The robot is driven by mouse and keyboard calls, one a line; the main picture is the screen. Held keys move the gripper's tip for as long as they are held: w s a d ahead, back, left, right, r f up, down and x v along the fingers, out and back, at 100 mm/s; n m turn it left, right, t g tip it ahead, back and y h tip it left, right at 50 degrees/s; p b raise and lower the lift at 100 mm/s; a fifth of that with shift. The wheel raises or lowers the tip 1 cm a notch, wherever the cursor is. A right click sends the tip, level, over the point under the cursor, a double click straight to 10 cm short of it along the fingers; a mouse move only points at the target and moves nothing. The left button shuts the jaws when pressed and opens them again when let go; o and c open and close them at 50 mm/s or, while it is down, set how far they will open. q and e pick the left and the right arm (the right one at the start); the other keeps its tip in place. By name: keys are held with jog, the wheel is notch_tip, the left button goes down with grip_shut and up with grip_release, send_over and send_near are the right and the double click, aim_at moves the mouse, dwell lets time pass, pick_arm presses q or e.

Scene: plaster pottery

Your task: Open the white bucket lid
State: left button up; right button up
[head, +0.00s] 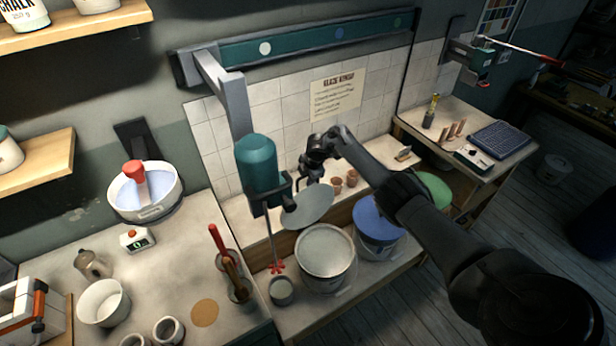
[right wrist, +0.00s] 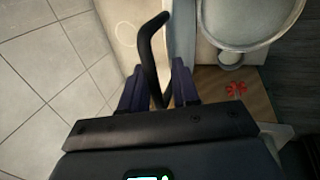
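The white bucket (head: 325,257) stands on the low bench in the head view, its round top uncovered and pale grey inside. Its rim also shows at the upper right of the right wrist view (right wrist: 248,42). The pale grey lid (head: 308,206) is off the bucket, tilted in the air above and behind it. My right gripper (head: 309,176) is just above the lid. In the right wrist view its fingers (right wrist: 158,92) close around a dark curved handle (right wrist: 150,48). The join between handle and lid is hard to see. My left gripper is not in view.
A blue-lidded bucket (head: 377,222) stands close to the right, and a green lid (head: 433,189) shows beyond my right arm. A mixer with a teal motor (head: 256,165) hangs at the left, its shaft near a small cup (head: 281,291). Small brown pots (head: 351,178) stand behind.

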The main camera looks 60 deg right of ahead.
jog(key=shift+r, duration=0.1)
jog(key=p+v, duration=0.2)
jog(key=v, duration=0.8)
jog(key=shift+s+r, duration=0.2)
jog(key=shift+r, duration=0.05)
